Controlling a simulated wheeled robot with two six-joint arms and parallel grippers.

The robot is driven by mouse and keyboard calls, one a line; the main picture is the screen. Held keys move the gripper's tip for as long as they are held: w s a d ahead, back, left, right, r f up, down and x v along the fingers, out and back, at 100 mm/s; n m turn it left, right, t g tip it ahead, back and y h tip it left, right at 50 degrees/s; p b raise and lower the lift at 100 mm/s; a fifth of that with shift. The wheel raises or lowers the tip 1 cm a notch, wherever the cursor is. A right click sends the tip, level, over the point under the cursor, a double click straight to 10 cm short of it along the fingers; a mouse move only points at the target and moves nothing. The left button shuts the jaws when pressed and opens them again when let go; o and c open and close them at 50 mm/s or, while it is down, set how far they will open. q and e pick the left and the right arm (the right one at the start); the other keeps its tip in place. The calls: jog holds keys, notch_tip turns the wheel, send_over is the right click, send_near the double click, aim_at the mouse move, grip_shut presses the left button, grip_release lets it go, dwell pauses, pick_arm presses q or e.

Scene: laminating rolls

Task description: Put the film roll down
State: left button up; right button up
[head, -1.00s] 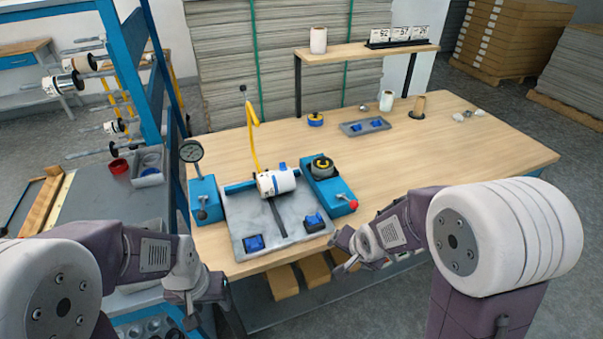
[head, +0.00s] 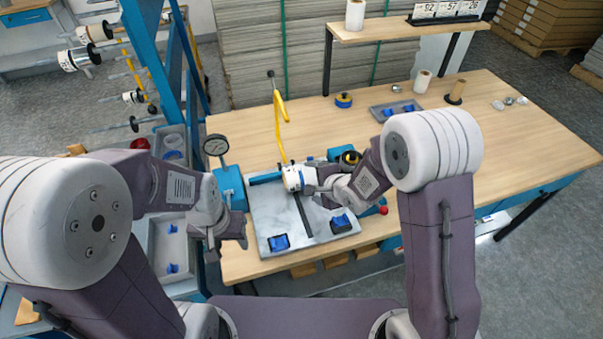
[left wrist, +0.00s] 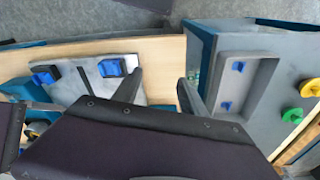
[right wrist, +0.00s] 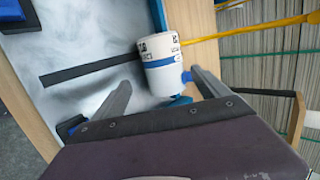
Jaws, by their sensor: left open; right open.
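The white film roll (head: 293,178) with dark printing lies at the grey plate of the blue laminating station (head: 270,222), at the end of a blue bar. It also shows in the right wrist view (right wrist: 161,63), just ahead of my right gripper's fingers. My right gripper (head: 318,193) is open close beside the roll, its fingers to either side of it in the wrist view; contact cannot be told. My left gripper (head: 229,246) is open and empty near the bench's front left edge. In the left wrist view nothing is between its fingers (left wrist: 160,88).
A dial gauge (head: 215,147) stands left of the plate, and a yellow arm (head: 280,120) rises behind the roll. Blue blocks (head: 279,242) sit at the plate's front. A rack with rolls (head: 80,58) stands left. The bench's right side (head: 510,150) is largely clear.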

aim_at(305, 175)
jog(key=x, duration=0.3)
jog(key=shift+w+a+r, duration=0.1)
jog(key=shift+w+a, duration=0.05)
jog(key=shift+w, duration=0.05)
jog(key=x, duration=0.4)
jog(key=shift+w, duration=0.2)
jog(key=c, duration=1.7)
jog(key=shift+r, duration=0.45)
notch_tip(305, 175, up, 3)
jog(key=shift+r+p, duration=0.2)
jog(key=shift+p, duration=0.15)
pick_arm(q)
jog(key=shift+w+a+r+p, duration=0.15)
jog(key=shift+w+r+p, duration=0.05)
jog(key=shift+r+p, duration=0.3)
jog(key=shift+w+a+r+p, duration=0.1)
jog(key=shift+w+r+p, duration=0.05)
jog(key=shift+r+p, duration=0.3)
pick_arm(e)
jog(key=v, duration=0.4)
jog(key=s+d+f+v, duration=0.1)
jog(key=v, duration=0.4)
jog(key=f+v, duration=0.1)
jog(key=v, duration=0.3)
jog(key=shift+s+d, duration=0.25)
jog(key=shift+d, duration=0.15)
